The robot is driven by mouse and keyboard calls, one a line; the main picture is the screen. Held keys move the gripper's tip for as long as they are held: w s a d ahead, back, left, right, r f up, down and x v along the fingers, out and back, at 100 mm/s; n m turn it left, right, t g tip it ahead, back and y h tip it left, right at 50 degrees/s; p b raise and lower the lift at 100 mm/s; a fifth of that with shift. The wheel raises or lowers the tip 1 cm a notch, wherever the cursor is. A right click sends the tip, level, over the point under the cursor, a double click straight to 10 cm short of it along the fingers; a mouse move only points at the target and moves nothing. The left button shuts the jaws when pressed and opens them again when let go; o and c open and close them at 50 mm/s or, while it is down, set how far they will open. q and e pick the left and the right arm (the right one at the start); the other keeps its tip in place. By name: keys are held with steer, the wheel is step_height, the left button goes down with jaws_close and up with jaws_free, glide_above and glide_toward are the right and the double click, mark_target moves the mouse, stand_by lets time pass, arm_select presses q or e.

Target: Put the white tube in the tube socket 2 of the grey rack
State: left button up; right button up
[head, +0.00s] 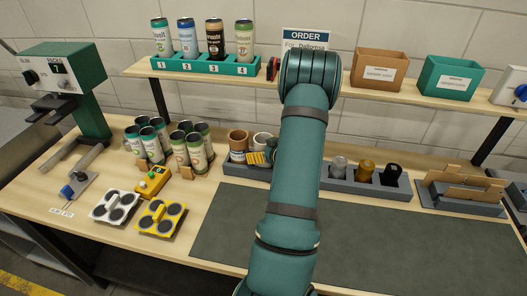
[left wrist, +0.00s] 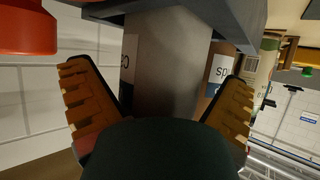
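The white tube (head: 262,141) stands in the left part of a grey rack (head: 236,169), next to a brown labelled tube (head: 237,141). My left gripper (head: 259,157), with ribbed yellow fingers, is low at the front of this rack, partly hidden by my arm. In the left wrist view a shaded pale tube (left wrist: 165,62), apparently the white one, stands between the spread fingers, with gaps visible at the sides. A label is partly seen on it. Which socket it stands in is hidden. My right gripper is out of view.
Grey holders with small bottles (head: 365,171) and cardboard pieces (head: 460,187) stand to the right. Several cans (head: 188,152) and yellow and white pucks trays (head: 159,218) are left. A dark mat (head: 400,245) is clear in front. A shelf (head: 440,100) runs above.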

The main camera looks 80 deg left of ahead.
arm_select(q)
steer(key=shift+w+d+r, duration=0.1)
steer(key=shift+r, duration=0.15)
steer(key=p+v, duration=0.1)
steer(key=v, duration=1)
steer(key=shift+d, duration=0.35)
steer(key=shift+w, duration=0.1)
